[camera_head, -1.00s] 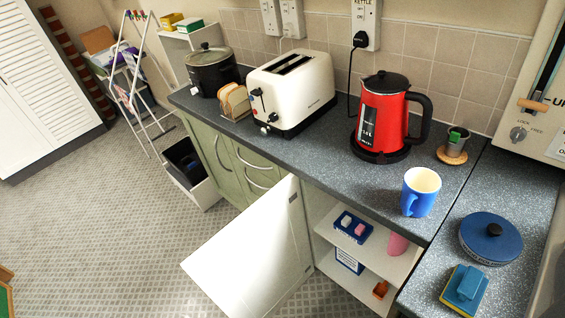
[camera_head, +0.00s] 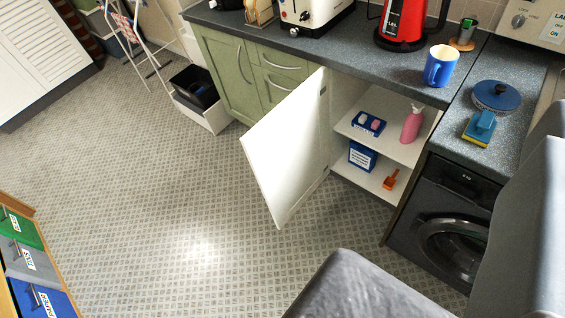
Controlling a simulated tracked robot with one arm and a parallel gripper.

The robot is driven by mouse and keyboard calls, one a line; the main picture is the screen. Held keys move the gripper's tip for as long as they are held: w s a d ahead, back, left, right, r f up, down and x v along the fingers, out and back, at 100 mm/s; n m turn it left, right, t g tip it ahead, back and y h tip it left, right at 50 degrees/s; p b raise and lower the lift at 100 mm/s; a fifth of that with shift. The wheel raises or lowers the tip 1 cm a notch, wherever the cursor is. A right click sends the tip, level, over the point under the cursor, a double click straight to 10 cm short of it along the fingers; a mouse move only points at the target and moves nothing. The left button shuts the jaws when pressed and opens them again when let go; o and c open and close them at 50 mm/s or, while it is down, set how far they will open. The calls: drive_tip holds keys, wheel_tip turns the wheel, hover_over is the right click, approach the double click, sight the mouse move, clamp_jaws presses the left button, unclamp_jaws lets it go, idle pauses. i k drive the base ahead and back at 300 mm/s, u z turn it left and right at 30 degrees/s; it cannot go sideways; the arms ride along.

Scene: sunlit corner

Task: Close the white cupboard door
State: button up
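The white cupboard door (camera_head: 290,148) stands wide open, swung out from the counter front over the floor. Its inner side faces me. Behind it the white cupboard (camera_head: 410,152) shows its shelves, with a blue tray of small items, a pink bottle, a blue box and a small orange thing. Large smooth grey parts of mine fill the bottom centre and right edge. They are apart from the door. I cannot make out clear fingertips or what state my gripper is in. Nothing is seen touching the door.
The patterned floor (camera_head: 170,210) left of and in front of the door is clear. A dark front-loading washer (camera_head: 440,225) stands right of the cupboard. A blue mug (camera_head: 440,68) is on the counter above. A unit with coloured drawers (camera_head: 28,262) stands at the lower left.

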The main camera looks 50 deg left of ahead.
sight(287, 152)
drive_tip(key=k, duration=0.7)
drive_tip(key=u, duration=2.2)
drive_tip(key=i, duration=3.55)
drive_tip(key=z, duration=1.95)
